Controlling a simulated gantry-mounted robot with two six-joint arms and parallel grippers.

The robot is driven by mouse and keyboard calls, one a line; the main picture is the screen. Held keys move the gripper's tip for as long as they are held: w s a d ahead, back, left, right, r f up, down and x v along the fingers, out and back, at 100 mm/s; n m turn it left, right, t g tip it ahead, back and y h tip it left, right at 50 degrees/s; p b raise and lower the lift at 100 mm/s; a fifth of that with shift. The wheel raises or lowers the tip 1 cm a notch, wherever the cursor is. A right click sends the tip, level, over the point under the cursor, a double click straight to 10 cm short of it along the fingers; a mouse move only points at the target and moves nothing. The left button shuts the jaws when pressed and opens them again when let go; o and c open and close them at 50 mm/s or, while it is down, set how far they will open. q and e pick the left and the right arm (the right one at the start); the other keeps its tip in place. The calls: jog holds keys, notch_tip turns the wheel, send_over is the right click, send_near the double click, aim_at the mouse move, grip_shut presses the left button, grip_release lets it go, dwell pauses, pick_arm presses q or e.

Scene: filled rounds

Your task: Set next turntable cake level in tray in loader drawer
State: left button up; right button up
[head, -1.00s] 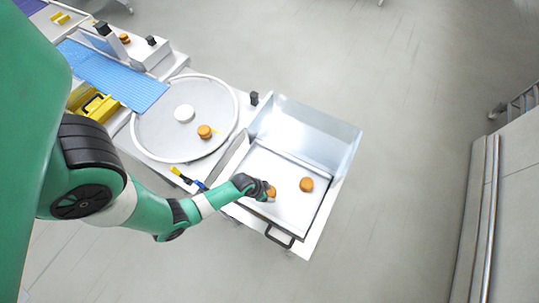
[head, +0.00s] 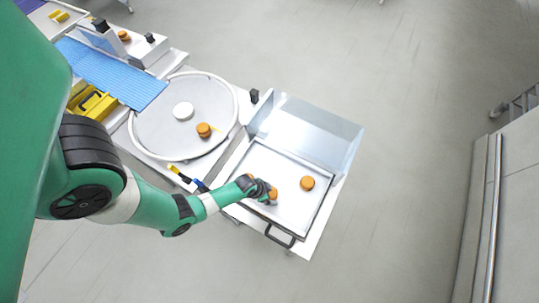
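A round orange-brown cake (head: 204,130) sits on the grey turntable (head: 160,138), towards its right side. The tray (head: 290,216) lies in the loader drawer (head: 300,247) at the right. One cake (head: 307,183) rests in the tray near its right side. My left gripper (head: 269,196) is low over the left part of the tray, at a second cake (head: 273,193) that it partly hides. The fingers are too small and covered to tell whether they grip it. My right gripper is not in view.
A white round hub (head: 183,111) stands on the turntable. A clear guard (head: 310,130) rises behind the tray. A blue belt (head: 115,75) and yellow parts (head: 92,102) lie at the upper left. A dark handle (head: 279,236) is at the drawer's front.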

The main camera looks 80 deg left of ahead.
pick_arm(q)
jog(key=shift+r, duration=0.25)
jog(key=p+v, duration=0.6)
jog(key=v, duration=0.5)
jog(key=shift+s+r, duration=0.3)
jog(key=shift+w, duration=0.1)
